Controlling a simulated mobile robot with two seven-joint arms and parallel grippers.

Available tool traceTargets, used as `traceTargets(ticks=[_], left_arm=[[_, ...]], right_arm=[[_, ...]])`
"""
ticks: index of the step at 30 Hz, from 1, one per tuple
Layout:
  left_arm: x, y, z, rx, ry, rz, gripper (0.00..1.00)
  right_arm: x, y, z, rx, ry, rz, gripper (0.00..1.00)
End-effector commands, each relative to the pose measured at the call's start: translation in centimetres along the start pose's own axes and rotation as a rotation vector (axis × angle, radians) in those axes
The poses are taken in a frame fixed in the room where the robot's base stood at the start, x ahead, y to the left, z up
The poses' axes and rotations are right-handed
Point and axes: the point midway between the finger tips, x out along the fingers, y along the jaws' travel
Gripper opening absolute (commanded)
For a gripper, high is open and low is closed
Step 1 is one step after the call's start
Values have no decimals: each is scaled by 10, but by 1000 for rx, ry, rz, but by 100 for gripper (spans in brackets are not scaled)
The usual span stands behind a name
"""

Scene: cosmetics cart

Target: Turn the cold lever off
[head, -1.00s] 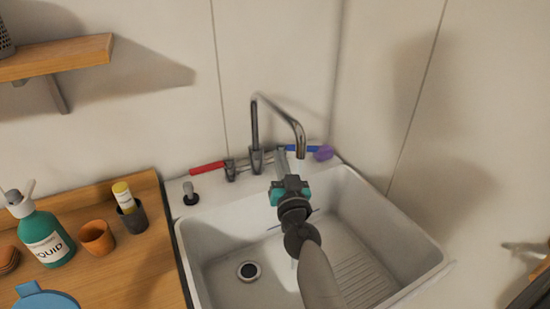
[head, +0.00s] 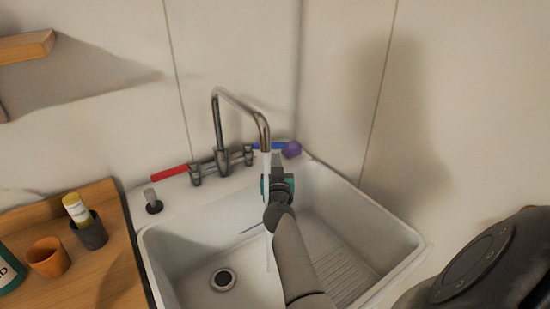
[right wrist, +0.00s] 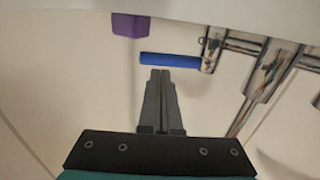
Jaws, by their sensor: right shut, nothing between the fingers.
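The cold lever is the blue handle (head: 263,146) on the right side of the tap (head: 218,135). It points right, along the wall, away from the tap body. A red lever (head: 169,172) points left on the other side. My right gripper (head: 276,158) is shut and empty, its fingertips just in front of the blue lever. In the right wrist view the shut fingertips (right wrist: 160,72) are close by the blue lever (right wrist: 170,60), near its middle; I cannot tell whether they touch. My left gripper is not in view.
A purple object (head: 291,149) sits just beyond the blue lever's end. The white sink (head: 340,240) lies below my arm. A stopper-like knob (head: 152,201) stands on the rim. An orange cup (head: 48,257) and a dark cup (head: 90,232) stand on the wooden counter at left.

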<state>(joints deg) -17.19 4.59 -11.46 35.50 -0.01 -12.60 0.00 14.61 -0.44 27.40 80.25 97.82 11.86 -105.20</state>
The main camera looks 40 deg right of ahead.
Motion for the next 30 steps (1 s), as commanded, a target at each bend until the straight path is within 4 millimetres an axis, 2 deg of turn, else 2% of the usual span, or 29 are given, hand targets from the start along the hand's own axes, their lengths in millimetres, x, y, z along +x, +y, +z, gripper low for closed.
traceTargets(ticks=[3,9,30], left_arm=[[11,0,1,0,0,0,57],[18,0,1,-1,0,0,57],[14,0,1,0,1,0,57]], right_arm=[[17,0,2,3,1,1,0],[34,0,1,0,1,0,0],[42,2,-2,-5,6,-31,0]])
